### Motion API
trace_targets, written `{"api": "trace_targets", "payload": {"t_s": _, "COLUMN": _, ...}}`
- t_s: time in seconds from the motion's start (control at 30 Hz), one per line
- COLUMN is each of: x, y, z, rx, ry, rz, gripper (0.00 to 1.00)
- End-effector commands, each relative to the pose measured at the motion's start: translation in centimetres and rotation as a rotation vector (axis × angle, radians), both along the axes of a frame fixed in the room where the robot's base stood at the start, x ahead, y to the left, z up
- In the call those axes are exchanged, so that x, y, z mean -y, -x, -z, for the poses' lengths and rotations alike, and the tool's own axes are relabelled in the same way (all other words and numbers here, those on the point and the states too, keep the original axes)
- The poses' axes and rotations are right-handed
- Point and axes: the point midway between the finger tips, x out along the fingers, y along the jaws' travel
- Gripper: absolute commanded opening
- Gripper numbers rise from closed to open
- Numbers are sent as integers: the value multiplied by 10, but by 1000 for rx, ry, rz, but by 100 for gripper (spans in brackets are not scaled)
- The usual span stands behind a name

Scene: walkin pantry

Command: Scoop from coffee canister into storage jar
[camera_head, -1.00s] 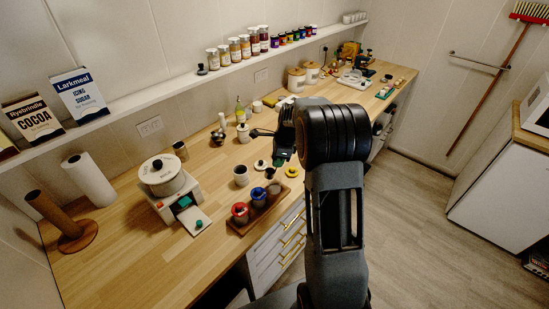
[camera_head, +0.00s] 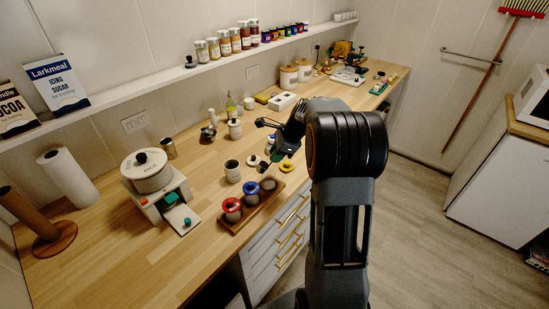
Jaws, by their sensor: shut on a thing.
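My gripper (camera_head: 282,148) is over the counter, shut on what looks like a dark scoop (camera_head: 265,122), which sticks out to its left. The scoop is small here, and I cannot tell whether it holds anything. Below and to the left stands an open white canister with a dark inside (camera_head: 232,171); I cannot tell whether it is the coffee canister. A wooden tray (camera_head: 240,225) at the counter's front holds a red-rimmed jar (camera_head: 232,210), a blue-rimmed jar (camera_head: 251,194) and a dark-topped one (camera_head: 268,184). Which is the storage jar is unclear. My arm hides part of the counter.
A white appliance with a round lidded top (camera_head: 147,172) stands left on the counter. A pale lid (camera_head: 253,160) and a yellow ring (camera_head: 286,167) lie near my gripper. Bottles and a lidded white jar (camera_head: 235,128) stand behind.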

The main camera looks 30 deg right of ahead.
Motion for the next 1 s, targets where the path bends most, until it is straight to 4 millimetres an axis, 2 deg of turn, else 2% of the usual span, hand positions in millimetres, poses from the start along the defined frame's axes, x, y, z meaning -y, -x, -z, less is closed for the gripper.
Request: {"api": "trace_targets", "payload": {"t_s": 1.0, "x": 13, "y": 9, "z": 19, "rx": 161, "ry": -222, "rz": 1, "gripper": 0}}
